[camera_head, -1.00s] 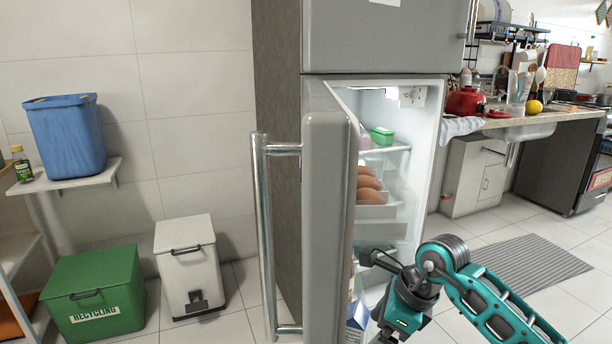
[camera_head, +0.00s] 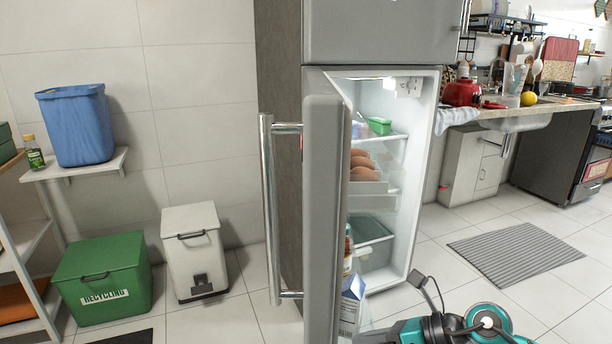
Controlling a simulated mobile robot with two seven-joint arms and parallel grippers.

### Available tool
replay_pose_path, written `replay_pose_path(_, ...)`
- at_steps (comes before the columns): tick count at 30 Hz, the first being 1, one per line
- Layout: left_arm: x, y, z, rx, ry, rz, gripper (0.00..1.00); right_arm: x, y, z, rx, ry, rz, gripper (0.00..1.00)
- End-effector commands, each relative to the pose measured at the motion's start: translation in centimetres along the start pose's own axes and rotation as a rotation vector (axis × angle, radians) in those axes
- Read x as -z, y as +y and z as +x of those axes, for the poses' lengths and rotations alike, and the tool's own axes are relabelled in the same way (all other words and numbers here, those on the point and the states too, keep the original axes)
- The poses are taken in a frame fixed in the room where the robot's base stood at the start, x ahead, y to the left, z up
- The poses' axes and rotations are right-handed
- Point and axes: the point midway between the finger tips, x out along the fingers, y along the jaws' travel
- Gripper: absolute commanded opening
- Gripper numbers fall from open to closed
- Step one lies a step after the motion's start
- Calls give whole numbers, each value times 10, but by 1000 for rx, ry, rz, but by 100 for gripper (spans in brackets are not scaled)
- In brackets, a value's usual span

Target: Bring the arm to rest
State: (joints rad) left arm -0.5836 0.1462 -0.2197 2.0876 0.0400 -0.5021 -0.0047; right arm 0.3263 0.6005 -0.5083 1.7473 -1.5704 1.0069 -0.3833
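My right gripper (camera_head: 428,290) is low at the bottom right of the head view, in front of the open fridge. Its dark fingers are partly seen, and I cannot tell whether they are open or shut. Nothing shows held in it. The teal and grey links of my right arm lie along the bottom edge. My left gripper and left arm are not in view. The fridge door (camera_head: 322,200) stands open, with its long metal handle (camera_head: 270,210) on the left. Inside, eggs (camera_head: 362,166) and a green-lidded container (camera_head: 379,126) sit on shelves.
A green recycling bin (camera_head: 103,279) and a white bin (camera_head: 194,251) stand on the floor at left. A blue bin (camera_head: 76,125) is on a shelf above. A striped mat (camera_head: 515,252) lies on open floor at right, before the sink counter (camera_head: 545,106).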

Motion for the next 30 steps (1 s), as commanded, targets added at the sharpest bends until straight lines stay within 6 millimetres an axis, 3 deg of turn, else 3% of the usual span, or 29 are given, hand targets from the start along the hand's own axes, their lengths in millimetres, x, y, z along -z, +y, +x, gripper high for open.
replay_pose_path(4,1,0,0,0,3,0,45,-10,25,-8,-147,-344,396,91)
replay_pose_path(7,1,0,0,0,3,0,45,-13,20,-26,-204,-562,708,91)
replay_pose_path(10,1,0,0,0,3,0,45,-1,0,-48,-222,-760,1046,91)
replay_pose_path(14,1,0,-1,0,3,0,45,41,-31,-72,-188,-969,1492,91)
replay_pose_path(18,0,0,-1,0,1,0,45,101,-52,-86,-99,-1114,1895,91)
replay_pose_path(22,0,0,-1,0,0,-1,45,159,-55,-92,12,-1193,2206,91)
replay_pose_path(26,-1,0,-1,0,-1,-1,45,215,-46,-94,148,-1236,2487,91)
replay_pose_path(30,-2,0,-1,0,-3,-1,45,205,-36,-71,24,-1270,2578,91)
